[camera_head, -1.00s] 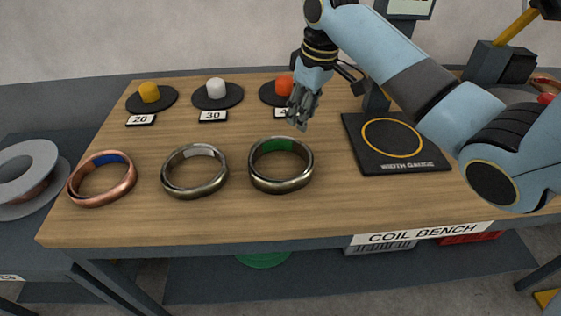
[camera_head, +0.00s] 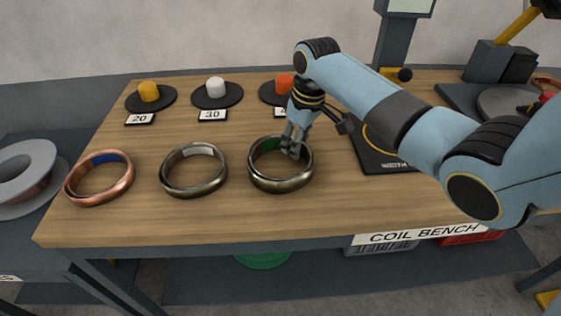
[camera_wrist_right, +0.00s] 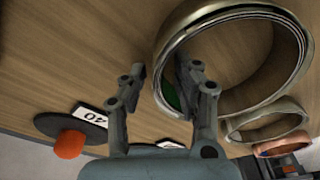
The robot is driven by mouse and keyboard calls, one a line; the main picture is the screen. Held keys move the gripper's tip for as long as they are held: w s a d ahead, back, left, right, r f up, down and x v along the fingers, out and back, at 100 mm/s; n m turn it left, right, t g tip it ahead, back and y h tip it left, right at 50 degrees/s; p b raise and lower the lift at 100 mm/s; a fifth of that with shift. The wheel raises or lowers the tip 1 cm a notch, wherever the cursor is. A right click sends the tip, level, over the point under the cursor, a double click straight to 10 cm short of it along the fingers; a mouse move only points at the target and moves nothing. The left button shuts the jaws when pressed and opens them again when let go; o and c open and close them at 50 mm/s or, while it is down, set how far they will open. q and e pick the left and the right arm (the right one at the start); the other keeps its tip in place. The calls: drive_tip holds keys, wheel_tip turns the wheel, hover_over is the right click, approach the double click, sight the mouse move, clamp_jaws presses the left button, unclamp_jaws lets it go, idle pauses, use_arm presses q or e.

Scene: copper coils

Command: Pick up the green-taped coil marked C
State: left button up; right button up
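The green-taped coil (camera_head: 281,184) lies flat on the bench, the rightmost of three coils. Its green tape shows inside its far wall; no letter C is readable. My right gripper (camera_head: 292,151) is at the coil's far right rim. In the right wrist view, my right gripper (camera_wrist_right: 161,77) is open, with one finger inside the ring beside the green tape (camera_wrist_right: 171,96) and the other outside. The coil's wall (camera_wrist_right: 173,46) lies between them, and I see a gap to the outer finger. Whether the inner finger touches is unclear. My left gripper is not in view.
A silver-taped coil (camera_head: 194,187) and a blue-taped copper coil (camera_head: 99,196) lie to the left. Behind stand discs with yellow (camera_head: 149,92), white (camera_head: 215,87) and orange (camera_head: 284,84) knobs. The width gauge (camera_head: 376,163) is to the right, partly covered by my arm.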

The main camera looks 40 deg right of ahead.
clamp_jaws()
drive_tip(key=shift+w, duration=0.1)
idle(0.3)
